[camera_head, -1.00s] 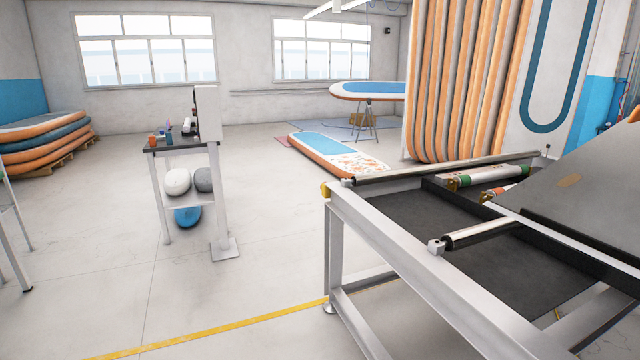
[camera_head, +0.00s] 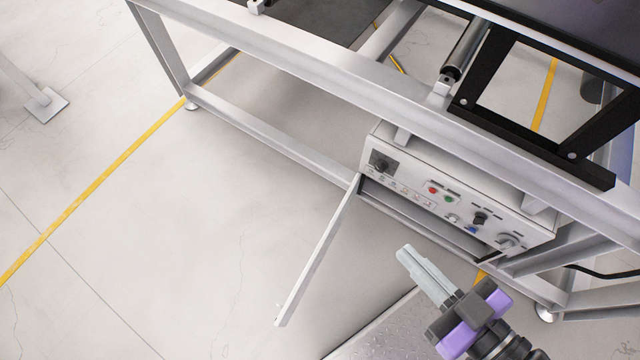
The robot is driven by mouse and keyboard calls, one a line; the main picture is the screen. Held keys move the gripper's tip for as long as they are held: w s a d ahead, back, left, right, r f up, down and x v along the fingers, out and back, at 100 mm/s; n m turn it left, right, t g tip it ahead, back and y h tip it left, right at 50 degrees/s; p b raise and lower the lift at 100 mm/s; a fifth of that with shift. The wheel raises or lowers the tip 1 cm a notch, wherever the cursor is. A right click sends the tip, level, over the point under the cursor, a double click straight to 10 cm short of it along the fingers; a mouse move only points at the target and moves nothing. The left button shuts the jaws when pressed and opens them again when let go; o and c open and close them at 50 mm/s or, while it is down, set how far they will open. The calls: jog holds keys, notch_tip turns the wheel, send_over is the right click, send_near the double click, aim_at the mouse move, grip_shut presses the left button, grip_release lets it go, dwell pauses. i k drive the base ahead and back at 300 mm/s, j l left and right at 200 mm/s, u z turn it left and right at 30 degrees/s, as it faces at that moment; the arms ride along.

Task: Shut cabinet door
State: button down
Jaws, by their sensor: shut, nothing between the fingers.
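The cabinet (camera_head: 455,195) is a light grey control box under the metal table frame, with knobs and red and green buttons on its front. Its door (camera_head: 318,252) stands wide open from the box's left end. I see the door nearly edge-on, as a thin pale panel reaching toward the bottom of the picture. My gripper (camera_head: 408,256) has pale fingers, closed together and empty. It is in front of the box, to the right of the door and apart from it. A dark recess shows below the box's button face.
The metal table frame (camera_head: 270,50) runs over and around the cabinet. A metal plate (camera_head: 385,325) lies on the floor below my gripper. A yellow floor line (camera_head: 95,190) crosses the left. The floor left of the door is clear.

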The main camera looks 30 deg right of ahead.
aim_at(292, 302)
jog(key=k+z, duration=0.25)
jog(key=k+l+z, duration=0.15)
jog(key=k+z, duration=0.15)
jog(key=j+z, duration=1.2)
jog(key=k+j, duration=0.1)
jog(key=j, duration=0.3)
jog(key=k+j, duration=0.1)
jog(key=j, duration=0.3)
jog(key=k+j, duration=0.15)
jog(key=j, duration=0.2)
jog(key=k+j, duration=0.1)
jog(key=j, duration=0.3)
jog(key=k+j, duration=0.1)
jog(key=j, duration=0.3)
jog(key=k+j, duration=0.1)
jog(key=j, duration=0.3)
